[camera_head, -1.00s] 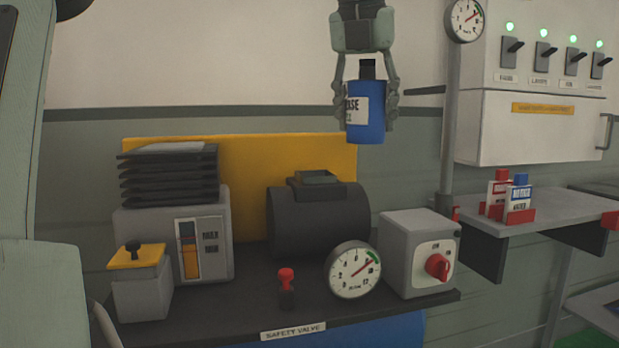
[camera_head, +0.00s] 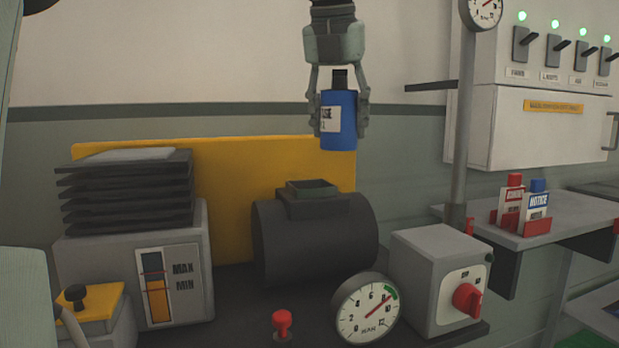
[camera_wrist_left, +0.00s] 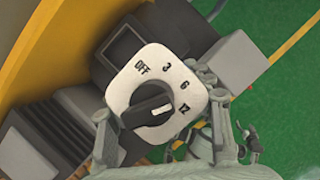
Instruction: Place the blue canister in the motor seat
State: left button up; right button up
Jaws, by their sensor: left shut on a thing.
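The blue canister (camera_head: 343,135), with a white label and a dark neck, hangs upright in the head view. My left gripper (camera_head: 339,115) is shut on it, with a finger on each side. The dark cylindrical motor (camera_head: 310,240) lies on the bench, with a square greenish-rimmed seat (camera_head: 313,188) on top. The canister is above the seat and slightly right of it in the picture, apart from it. In the left wrist view, a white dial plate (camera_wrist_left: 143,75) with a black knob shows between the fingers, and no blue is visible.
A grey box with stacked black plates (camera_head: 125,270) stands left of the motor. A red plunger (camera_head: 282,322), round gauge (camera_head: 366,310) and grey switch box (camera_head: 430,260) stand in front and right. A yellow panel (camera_head: 225,190) stands behind. A vertical pipe (camera_head: 465,130) rises at right.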

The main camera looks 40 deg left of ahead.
pick_arm(q)
jog(key=a+f, duration=0.1)
jog(key=a, duration=0.1)
jog(key=w+a+f, duration=0.1)
jog(key=a+f, duration=0.1)
jog(key=a, duration=0.1)
jog(key=w+a+f, duration=0.1)
jog(key=a, duration=0.1)
jog(key=shift+a+f, duration=0.15)
jog(key=shift+f, duration=0.05)
jog(key=shift+w+a+f, duration=0.15)
jog(key=shift+a+f, duration=0.3)
jog(key=shift+a, duration=0.25)
jog(key=shift+f, duration=2)
pick_arm(e)
jog(key=shift+s+f, duration=0.1)
jog(key=shift+f, duration=0.2)
pick_arm(q)
jog(key=shift+f, duration=0.1)
pick_arm(e)
jog(key=shift+f, duration=0.1)
pick_arm(q)
jog(key=o, duration=1.4)
jog(key=shift+o, duration=0.2)
pick_arm(e)
jog(key=shift+r, duration=0.2)
